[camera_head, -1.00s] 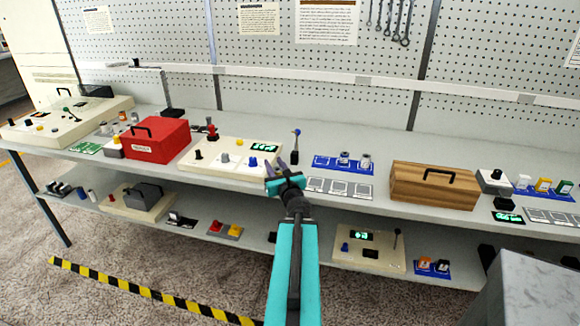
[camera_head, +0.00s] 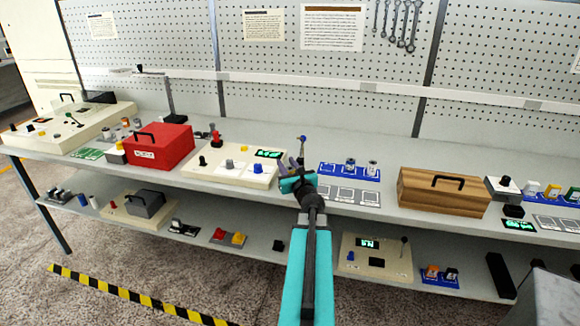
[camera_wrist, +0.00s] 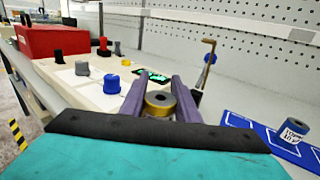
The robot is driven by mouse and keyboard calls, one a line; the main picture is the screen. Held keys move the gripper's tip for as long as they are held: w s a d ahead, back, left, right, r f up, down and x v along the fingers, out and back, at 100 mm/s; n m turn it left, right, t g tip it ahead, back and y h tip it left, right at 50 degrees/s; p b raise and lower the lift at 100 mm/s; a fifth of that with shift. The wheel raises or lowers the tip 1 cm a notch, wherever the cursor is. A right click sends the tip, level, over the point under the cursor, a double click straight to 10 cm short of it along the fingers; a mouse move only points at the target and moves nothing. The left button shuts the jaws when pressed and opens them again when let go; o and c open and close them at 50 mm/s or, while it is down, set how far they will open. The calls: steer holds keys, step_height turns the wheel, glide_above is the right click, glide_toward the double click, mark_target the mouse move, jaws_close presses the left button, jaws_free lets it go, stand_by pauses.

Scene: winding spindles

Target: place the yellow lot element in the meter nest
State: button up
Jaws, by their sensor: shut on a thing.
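My gripper (camera_wrist: 160,92) is shut on a yellow ring-like element (camera_wrist: 158,104) with a dark centre, held between its two purple fingers. In the head view, my gripper (camera_head: 297,165) is at the right end of a cream panel box (camera_head: 225,177) with a green display (camera_head: 268,154); the element is not clear there. In the wrist view, the box (camera_wrist: 95,92) lies ahead and left, with the display (camera_wrist: 152,76) just beyond the fingers. I cannot make out a nest, nor tell for certain which unit is the meter.
A lever with a blue ball (camera_wrist: 207,60) stands just right of my fingers. A red toolbox (camera_head: 157,147) and a wooden box (camera_head: 443,190) stand farther out.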

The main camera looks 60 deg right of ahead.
steer(key=shift+w+d+f+p, duration=0.1)
steer(key=shift+w+d+p, duration=0.2)
steer(key=shift+d, duration=0.65)
steer(key=shift+w+d+f+p, duration=0.15)
steer(key=shift+d+p, duration=0.1)
steer(key=shift+d, duration=0.65)
steer(key=shift+w+d, duration=0.1)
steer(key=shift+d, duration=0.45)
step_height(320, 180, down, 2)
steer(key=shift+f+b, duration=0.25)
steer(key=shift+b, duration=0.2)
steer(key=shift+a+f, duration=0.15)
steer(key=shift+f, duration=0.35)
steer(key=shift+f+b, duration=0.2)
steer(key=shift+b, duration=0.15)
steer(key=o, duration=1)
steer(key=shift+o, duration=0.2)
steer(key=shift+r+p, duration=0.25)
steer(key=shift+p, duration=0.05)
